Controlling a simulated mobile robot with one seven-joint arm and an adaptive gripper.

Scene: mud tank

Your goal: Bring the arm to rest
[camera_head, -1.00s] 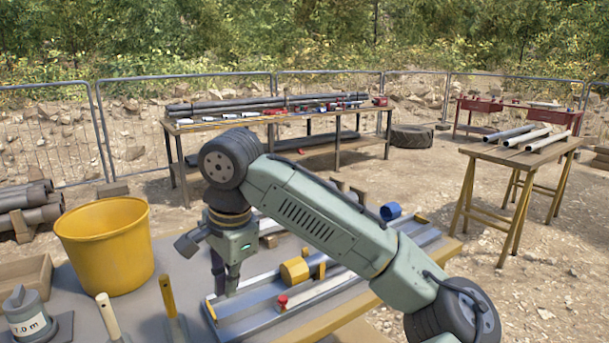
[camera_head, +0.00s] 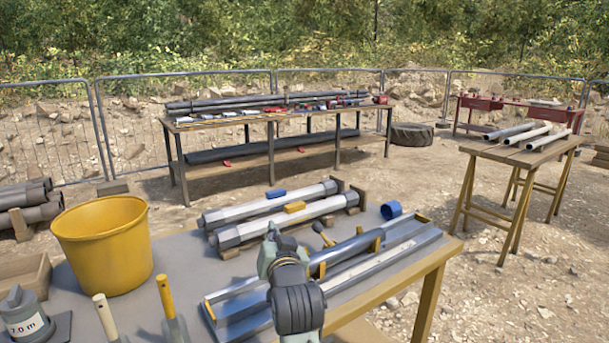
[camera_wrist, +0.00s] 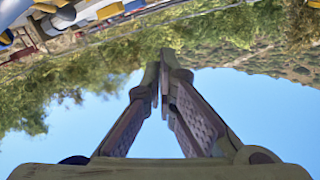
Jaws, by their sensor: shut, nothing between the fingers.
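My arm (camera_head: 297,298) is folded low in the head view, in front of the near table, with a dark round joint facing the camera and a short green link behind it. My gripper (camera_wrist: 164,88) shows in the wrist view, with its two dark fingers close together at the tips and nothing between them. Blue sky and trees lie beyond the fingers, and the picture is tilted so that the ground is at the top. I cannot make out the fingers in the head view.
A long workbench (camera_head: 262,118) and a trestle table (camera_head: 520,152) stand behind, with open ground between.

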